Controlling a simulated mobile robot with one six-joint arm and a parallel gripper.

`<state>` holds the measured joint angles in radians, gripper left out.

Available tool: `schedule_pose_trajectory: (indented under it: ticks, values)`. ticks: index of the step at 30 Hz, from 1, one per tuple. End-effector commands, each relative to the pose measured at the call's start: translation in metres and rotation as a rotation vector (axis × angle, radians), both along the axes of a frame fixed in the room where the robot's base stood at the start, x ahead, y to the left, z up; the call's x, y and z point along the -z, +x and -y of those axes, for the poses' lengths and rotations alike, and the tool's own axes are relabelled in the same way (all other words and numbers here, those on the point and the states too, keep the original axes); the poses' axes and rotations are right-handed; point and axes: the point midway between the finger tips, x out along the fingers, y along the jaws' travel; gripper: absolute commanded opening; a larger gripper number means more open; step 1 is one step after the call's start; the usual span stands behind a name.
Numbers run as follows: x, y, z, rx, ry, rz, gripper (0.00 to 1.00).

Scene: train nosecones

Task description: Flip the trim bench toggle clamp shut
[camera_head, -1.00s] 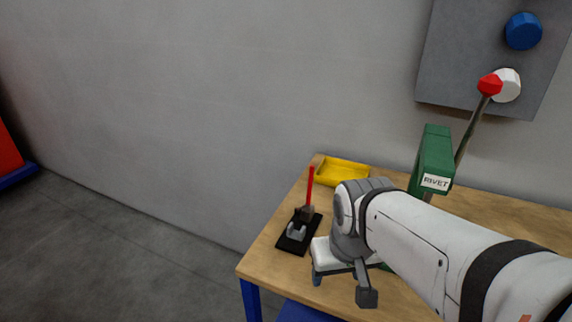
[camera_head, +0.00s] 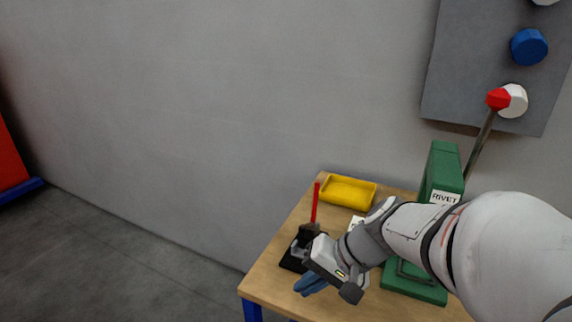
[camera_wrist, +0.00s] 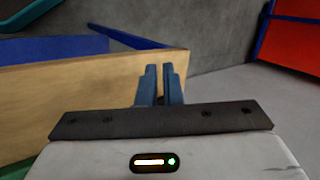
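The toggle clamp's red handle (camera_head: 315,203) stands upright in the head view. Its dark base plate (camera_head: 290,263) lies near the left edge of the wooden bench (camera_head: 268,277), partly hidden behind my gripper. My gripper (camera_head: 305,288) is just in front and to the right of the clamp, with its blue fingers pointing down and left in the picture. In the wrist view, my fingers (camera_wrist: 160,80) are close together with only a thin gap and nothing visible between them. The clamp does not show in the wrist view.
A yellow tray (camera_head: 347,193) lies at the back of the bench. A green rivet press (camera_head: 441,175) with a red-knobbed lever (camera_head: 498,99) stands to the right, behind my arm. A grey wall panel (camera_head: 465,70) hangs above. Floor left of the bench is clear.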

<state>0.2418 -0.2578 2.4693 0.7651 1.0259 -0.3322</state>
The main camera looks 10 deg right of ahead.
Motion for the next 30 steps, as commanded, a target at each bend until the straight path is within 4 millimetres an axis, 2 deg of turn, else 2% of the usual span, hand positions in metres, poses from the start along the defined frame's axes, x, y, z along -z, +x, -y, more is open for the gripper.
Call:
schedule_pose_trajectory:
  ticks: [5,8,11,16,21,24,30]
  values:
    - [-0.006,0.042,0.004,0.168,0.249,0.054,0.00]
    - [-0.013,0.069,0.016,0.274,0.376,0.112,0.00]
    - [-0.020,0.096,0.036,0.387,0.490,0.185,0.00]
    - [-0.030,0.133,0.082,0.577,0.633,0.326,0.00]
    - [-0.036,0.153,0.123,0.715,0.706,0.436,0.00]
    - [-0.037,0.158,0.137,0.759,0.724,0.472,0.00]
    - [-0.039,0.160,0.144,0.780,0.732,0.493,0.00]
